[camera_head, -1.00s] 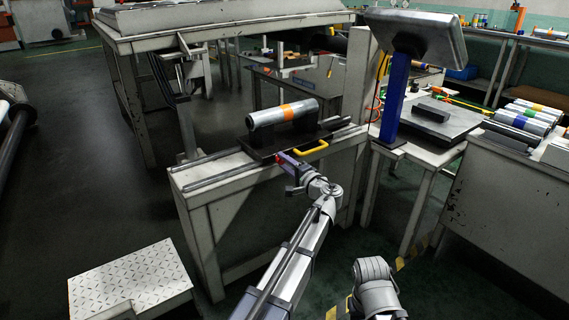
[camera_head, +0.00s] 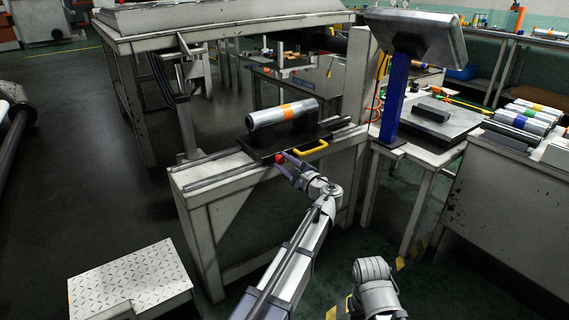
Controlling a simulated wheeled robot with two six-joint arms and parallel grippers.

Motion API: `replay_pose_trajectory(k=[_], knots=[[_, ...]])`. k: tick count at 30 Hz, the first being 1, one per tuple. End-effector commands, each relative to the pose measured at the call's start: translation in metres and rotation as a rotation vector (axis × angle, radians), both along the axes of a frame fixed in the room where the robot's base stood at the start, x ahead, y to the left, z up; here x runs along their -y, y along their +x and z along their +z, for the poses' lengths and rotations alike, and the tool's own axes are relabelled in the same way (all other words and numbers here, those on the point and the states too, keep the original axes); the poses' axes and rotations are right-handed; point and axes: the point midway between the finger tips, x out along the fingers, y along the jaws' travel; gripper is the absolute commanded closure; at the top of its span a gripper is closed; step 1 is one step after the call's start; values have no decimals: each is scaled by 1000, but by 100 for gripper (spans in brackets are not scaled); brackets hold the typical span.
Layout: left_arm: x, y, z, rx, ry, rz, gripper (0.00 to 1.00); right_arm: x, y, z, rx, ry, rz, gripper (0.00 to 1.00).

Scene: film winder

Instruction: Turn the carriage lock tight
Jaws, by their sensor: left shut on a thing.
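The black carriage (camera_head: 256,151) sits on rails on the grey bench, with a silver roll (camera_head: 282,113) with an orange band lying on it. A yellow handle (camera_head: 311,148) is on its front side. The carriage lock (camera_head: 279,158), a small red knob, shows at the carriage's front edge left of the handle. My left gripper (camera_head: 284,163) is shut on the lock from the front; its fingertips partly hide the knob. My right arm shows at the bottom centre-right, but its gripper is not visible.
The bench rails (camera_head: 205,178) run bare to the left of the carriage. A monitor on a blue post (camera_head: 394,98) stands to the right. A checkered step (camera_head: 135,283) is on the floor at lower left. A table with several rolls (camera_head: 518,122) is at right.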

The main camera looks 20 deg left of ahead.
Motion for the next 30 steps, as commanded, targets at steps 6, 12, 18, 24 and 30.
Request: replay_pose_trajectory(k=[6, 12, 18, 24, 30], knots=[[0, 1, 0, -39, 28, -2, 100, 0, 0, 0, 0, 0, 0, 50], [0, 1, 0, -49, 36, -2, 100, 0, 0, 0, 0, 0, 0, 50], [0, 1, 0, -49, 37, -1, 100, 0, 0, 0, 0, 0, 0, 50], [0, 0, 0, -48, 36, -1, 50, 0, 0, 0, 0, 0, 0, 50], [0, 0, 0, -48, 37, 0, 31, 0, 0, 0, 0, 0, 0, 50]])
